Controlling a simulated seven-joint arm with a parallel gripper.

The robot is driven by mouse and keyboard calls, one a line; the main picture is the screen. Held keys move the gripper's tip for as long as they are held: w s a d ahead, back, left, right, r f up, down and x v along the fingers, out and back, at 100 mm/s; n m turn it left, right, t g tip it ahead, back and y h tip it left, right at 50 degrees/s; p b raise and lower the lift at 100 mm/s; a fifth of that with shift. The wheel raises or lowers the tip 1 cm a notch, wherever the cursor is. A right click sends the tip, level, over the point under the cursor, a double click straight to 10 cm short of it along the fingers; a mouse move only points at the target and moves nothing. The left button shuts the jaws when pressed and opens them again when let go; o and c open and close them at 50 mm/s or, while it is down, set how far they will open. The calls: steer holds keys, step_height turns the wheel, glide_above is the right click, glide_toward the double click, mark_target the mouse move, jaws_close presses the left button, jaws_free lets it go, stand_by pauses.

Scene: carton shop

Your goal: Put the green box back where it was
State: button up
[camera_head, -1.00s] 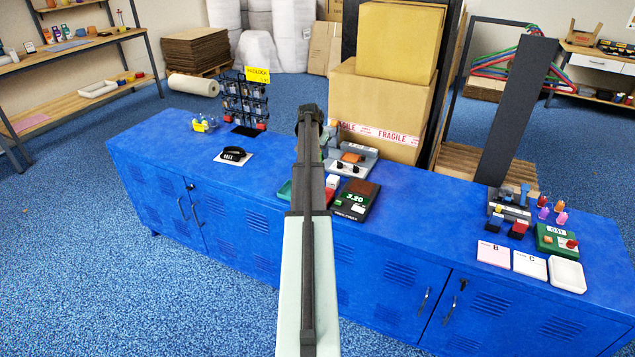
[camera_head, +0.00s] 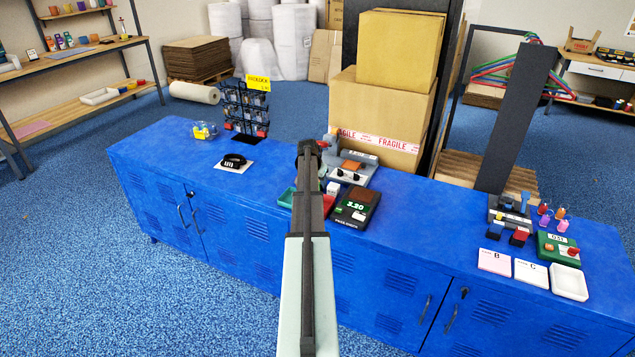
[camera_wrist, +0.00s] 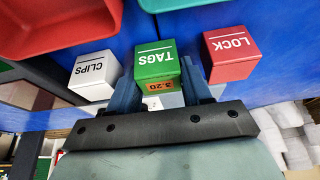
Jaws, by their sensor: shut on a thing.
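The green box (camera_wrist: 156,58), marked TAGS, is between the two fingers of my gripper (camera_wrist: 158,88) in the wrist view. The gripper is shut on it. The white box marked CLIPS (camera_wrist: 94,70) is to its left and the red box marked LOCK (camera_wrist: 230,47) to its right, both apart from it. I cannot tell whether the green box touches the surface below. In the head view my arm hides the green box and the fingertips.
A red tray (camera_wrist: 62,44) and a green tray (camera_wrist: 180,3) lie near the boxes in the wrist view. In the head view a scale (camera_head: 355,207) reading 3.20 stands right of my arm, on the blue cabinet top (camera_head: 440,215). A padlock rack (camera_head: 243,107) stands to the left.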

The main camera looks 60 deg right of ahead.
steer(key=shift+f, duration=0.1)
steer(key=o, duration=0.8)
steer(key=shift+o, duration=0.2)
steer(key=v, duration=1.2)
steer(key=shift+a, duration=0.1)
